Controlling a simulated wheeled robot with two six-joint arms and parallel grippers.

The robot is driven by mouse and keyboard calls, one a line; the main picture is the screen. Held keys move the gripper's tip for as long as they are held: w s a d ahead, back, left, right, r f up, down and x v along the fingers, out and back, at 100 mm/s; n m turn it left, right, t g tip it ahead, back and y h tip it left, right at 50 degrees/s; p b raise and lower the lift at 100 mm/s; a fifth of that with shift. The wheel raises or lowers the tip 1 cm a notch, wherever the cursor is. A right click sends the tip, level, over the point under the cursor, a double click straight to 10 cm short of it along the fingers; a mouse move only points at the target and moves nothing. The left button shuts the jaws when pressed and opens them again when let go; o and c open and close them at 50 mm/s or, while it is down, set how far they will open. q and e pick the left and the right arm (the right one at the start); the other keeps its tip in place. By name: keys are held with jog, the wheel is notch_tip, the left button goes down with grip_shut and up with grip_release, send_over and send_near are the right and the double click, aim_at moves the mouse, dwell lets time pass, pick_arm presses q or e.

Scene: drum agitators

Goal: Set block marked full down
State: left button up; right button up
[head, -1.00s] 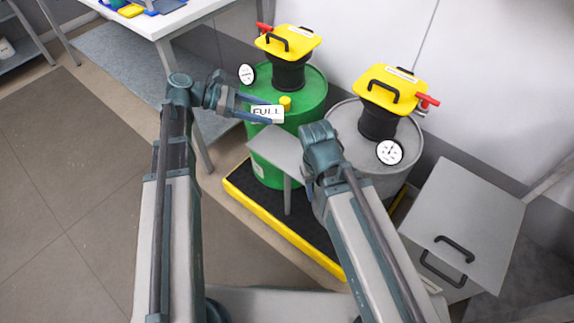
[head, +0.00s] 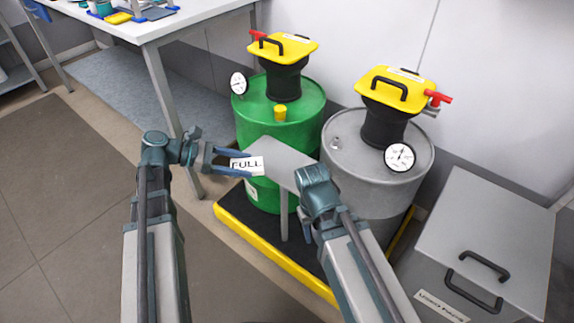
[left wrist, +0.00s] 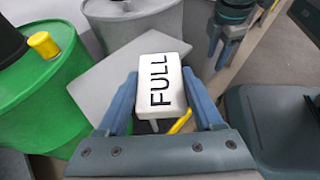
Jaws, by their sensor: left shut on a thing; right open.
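The white block marked FULL (head: 246,166) is between the fingers of my left gripper (head: 236,163), which is shut on it. Its lettered face points up. In the left wrist view the block (left wrist: 158,82) overlaps the near edge of a small grey stand plate (left wrist: 110,75); I cannot tell whether it touches. In the head view the plate (head: 276,158) lies just right of the block, in front of the green drum (head: 255,135). My right gripper (left wrist: 218,50) is open and empty beyond the plate; in the head view its wrist mostly hides it.
A grey drum (head: 350,160) stands right of the green one, both with yellow-lidded tops and dials, on a black, yellow-edged platform (head: 262,252). A grey lidded bin (head: 480,235) is at right. A white table (head: 185,20) is at the back left.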

pick_arm(q)
jog(key=b, duration=0.1)
send_over(292, 171)
jog(key=shift+w+f, duration=0.1)
jog(key=shift+f, duration=0.6)
notch_tip(292, 171, down, 4)
jog(key=b, duration=0.3)
jog(key=shift+r+b, duration=0.25)
jog(key=shift+b, duration=0.15)
jog(key=shift+f, duration=0.15)
jog(key=o, duration=1.4)
jog(key=shift+c, duration=0.2)
